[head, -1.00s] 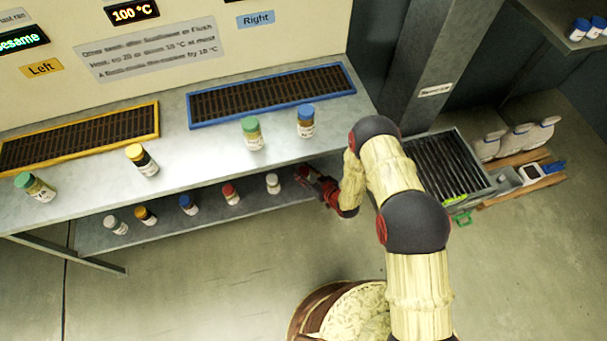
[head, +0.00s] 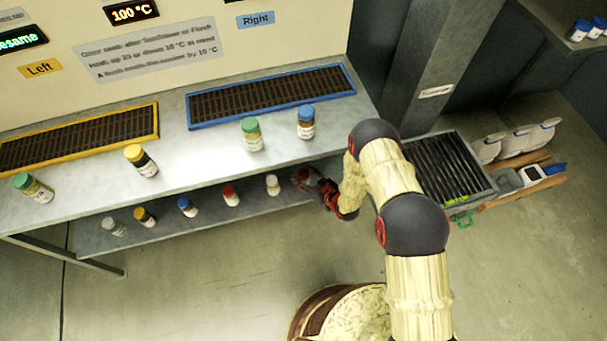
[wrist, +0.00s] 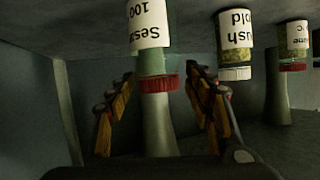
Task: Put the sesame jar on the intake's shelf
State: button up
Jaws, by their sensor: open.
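A jar with a red lid and a white label reading "Sesame" and "100" (wrist: 150,35) is straight ahead in the wrist view, which shows it upside down. It stands on the lower shelf (head: 150,233) at its right end; in the head view my gripper mostly hides it. My gripper (head: 312,182) is open, reaching in under the counter. In the wrist view its fingers (wrist: 157,78) stand on either side of the jar's lid, with gaps. A second red-lidded jar (wrist: 293,45), its label partly legible as "...ame", stands farther right there; it is the red-lidded jar (head: 230,195) in the head view.
A white-lidded "Flush" jar (wrist: 237,40) stands close beside the sesame jar. Several other jars line the lower shelf. The counter (head: 195,160) above carries several jars and grates framed yellow (head: 157,118) and blue (head: 190,112). A grey post (head: 430,70) rises right of the counter.

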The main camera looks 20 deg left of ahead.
jog(key=shift+r, duration=0.1)
jog(key=shift+r, duration=0.15)
jog(key=p+v, duration=0.4)
jog(key=v, duration=0.8)
